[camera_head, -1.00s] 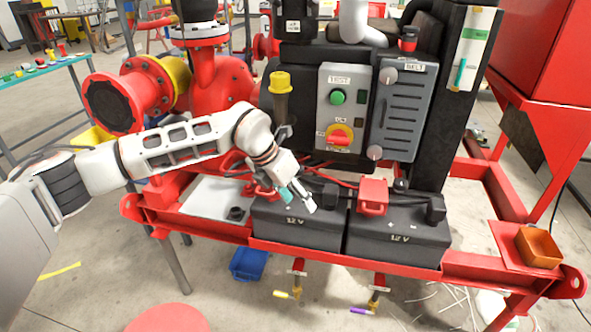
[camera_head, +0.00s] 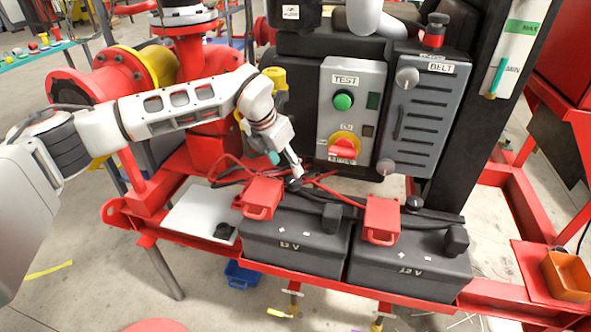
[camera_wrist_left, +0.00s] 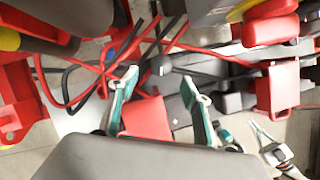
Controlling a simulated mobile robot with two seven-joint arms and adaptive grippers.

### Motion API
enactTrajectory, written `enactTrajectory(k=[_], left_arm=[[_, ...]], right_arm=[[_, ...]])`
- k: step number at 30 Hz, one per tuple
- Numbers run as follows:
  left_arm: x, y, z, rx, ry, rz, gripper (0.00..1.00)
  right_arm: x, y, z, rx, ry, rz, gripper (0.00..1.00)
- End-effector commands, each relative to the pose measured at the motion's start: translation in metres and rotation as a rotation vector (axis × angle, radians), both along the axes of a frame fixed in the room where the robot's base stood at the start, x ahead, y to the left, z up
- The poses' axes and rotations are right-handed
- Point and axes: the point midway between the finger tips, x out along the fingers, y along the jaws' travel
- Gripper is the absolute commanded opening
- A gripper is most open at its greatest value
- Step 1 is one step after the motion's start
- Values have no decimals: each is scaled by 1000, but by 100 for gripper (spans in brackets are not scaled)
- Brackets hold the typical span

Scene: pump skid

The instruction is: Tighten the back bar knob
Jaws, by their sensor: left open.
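Two black batteries marked 12 V, a left one (camera_head: 290,248) and a right one (camera_head: 410,270), sit in the red skid. A dark bar (camera_head: 345,208) runs along their back top edge. A round black knob (camera_wrist_left: 160,66) shows in the left wrist view, past the fingertips and roughly between them. In the head view my left gripper (camera_head: 296,172) hangs over the back of the left battery and hides the knob there. The left wrist view shows its two teal-edged fingers (camera_wrist_left: 158,92) apart, with nothing held. Another black knob (camera_head: 414,202) stands behind the right battery.
Red terminal covers, left (camera_head: 262,198) and right (camera_head: 382,220), stand up from the batteries. Red and black cables (camera_wrist_left: 105,70) loop close to the fingers. The grey TEST panel (camera_head: 348,115) and BELT cover (camera_head: 415,120) rise just behind.

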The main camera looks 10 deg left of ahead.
Motion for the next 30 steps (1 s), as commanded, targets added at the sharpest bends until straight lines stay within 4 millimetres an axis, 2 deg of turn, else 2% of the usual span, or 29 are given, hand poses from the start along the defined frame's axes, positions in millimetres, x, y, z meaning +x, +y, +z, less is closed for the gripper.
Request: enactTrajectory(k=[8, 15, 27, 28, 30], left_arm=[[11, -7, -37, 0, 4, -1, 48], [22, -12, -64, -1, 3, 0, 48], [25, -13, -71, 0, 0, -1, 48], [25, -13, -71, 0, 0, -1, 46], [25, -13, -70, -1, 0, 0, 27]], right_arm=[[-19, 0, -17, -4, 37, 3, 0], [-14, 0, -17, -8, 28, 5, 0], [-2, -2, -10, -12, 5, 2, 0], [-2, -2, -10, -12, 5, 2, 0], [-3, -2, -10, -11, 6, 2, 0]])
